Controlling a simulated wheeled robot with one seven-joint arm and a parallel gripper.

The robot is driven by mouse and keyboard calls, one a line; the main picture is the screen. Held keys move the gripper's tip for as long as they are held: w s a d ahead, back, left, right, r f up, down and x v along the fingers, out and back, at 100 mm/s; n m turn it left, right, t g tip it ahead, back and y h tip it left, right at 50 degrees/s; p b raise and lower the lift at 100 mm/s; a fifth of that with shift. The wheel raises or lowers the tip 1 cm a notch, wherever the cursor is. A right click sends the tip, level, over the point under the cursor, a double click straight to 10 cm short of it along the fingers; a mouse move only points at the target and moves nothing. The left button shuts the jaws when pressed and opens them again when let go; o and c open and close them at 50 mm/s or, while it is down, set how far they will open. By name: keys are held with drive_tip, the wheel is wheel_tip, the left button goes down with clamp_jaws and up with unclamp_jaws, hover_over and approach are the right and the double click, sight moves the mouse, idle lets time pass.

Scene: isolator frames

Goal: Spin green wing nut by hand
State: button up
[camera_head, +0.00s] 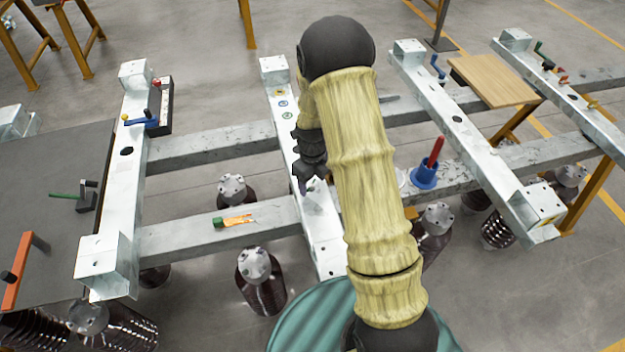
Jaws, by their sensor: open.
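A metal crossbeam (277,80) runs down the middle of the view, partly behind my arm. On its top lie two small round pieces, a greenish one (287,115) and a bluish one (282,104). The greenish one may be the green wing nut, but it is too small to make out wings. My gripper (308,184) is dark and points down over the same crossbeam, nearer the camera than these pieces and apart from them. It is open; its fingertips are hard to make out, and I see nothing held. My yellow-sleeved arm hides part of the beam.
A black tray (158,106) sits on the left crossbeam. Dark ribbed insulators (262,285) stand below. A wooden board (493,80) lies at right.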

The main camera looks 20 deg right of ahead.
drive_tip(key=c, duration=0.9)
drive_tip(key=shift+o, duration=0.2)
drive_tip(key=shift+w+r+n, duration=0.1)
drive_tip(key=shift+n, duration=0.2)
